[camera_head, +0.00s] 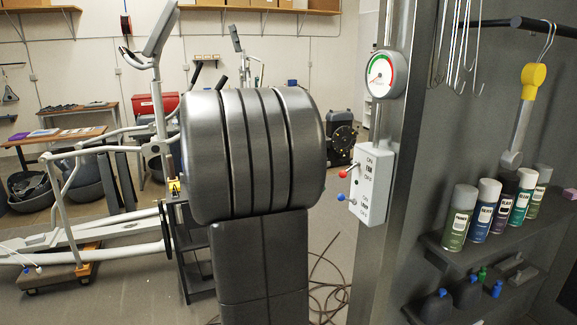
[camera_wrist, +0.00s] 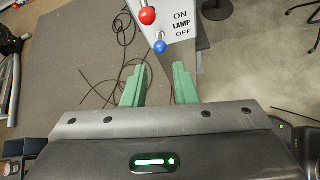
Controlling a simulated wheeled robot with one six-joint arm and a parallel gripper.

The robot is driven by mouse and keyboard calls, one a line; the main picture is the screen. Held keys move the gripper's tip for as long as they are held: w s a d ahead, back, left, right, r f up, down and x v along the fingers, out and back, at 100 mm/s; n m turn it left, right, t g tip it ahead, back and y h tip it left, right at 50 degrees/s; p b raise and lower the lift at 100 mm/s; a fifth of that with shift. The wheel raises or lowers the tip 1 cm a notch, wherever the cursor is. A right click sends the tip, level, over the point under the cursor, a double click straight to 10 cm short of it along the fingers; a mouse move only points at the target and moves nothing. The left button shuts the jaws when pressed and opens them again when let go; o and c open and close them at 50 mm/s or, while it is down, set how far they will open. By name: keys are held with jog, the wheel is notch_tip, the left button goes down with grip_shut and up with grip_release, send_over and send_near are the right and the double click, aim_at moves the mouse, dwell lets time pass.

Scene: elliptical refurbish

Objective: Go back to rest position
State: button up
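My gripper (camera_wrist: 159,68) shows in the wrist view as two green fingers standing apart, with nothing between them. In the head view the switch box (camera_head: 372,183) is on a grey post, with the red knob (camera_head: 343,173) above the blue knob (camera_head: 341,197). My gripper cannot be made out there; my large grey arm links fill the middle.
A gauge (camera_head: 380,74) sits above the switch box. Spray cans (camera_head: 489,208) stand on a shelf at the right, under hanging hooks. An elliptical machine (camera_head: 62,190) stands at the left. A cable (camera_head: 330,280) lies on the floor near the post.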

aim_at(344, 198)
jog(key=p+x, duration=0.1)
jog(key=x, duration=1.1)
jog(key=shift+f, duration=0.1)
jog(key=b+v, duration=0.1)
jog(key=v, duration=1.3)
jog(key=p+x, duration=0.1)
jog(key=x, duration=1.3)
jog(key=shift+d+p, duration=0.2)
jog(key=shift+p, duration=0.15)
jog(key=shift+a+f+b, duration=0.15)
jog(key=shift+f+b, duration=0.2)
jog(key=shift+b, duration=0.5)
jog(key=shift+s+a+h+b, duration=0.1)
jog(key=shift+h+b, duration=0.4)
jog(key=shift+b, duration=0.4)
jog(key=shift+f+t+h+b, duration=0.1)
jog(key=shift+t+h+b, duration=0.2)
jog(key=shift+b, duration=0.5)
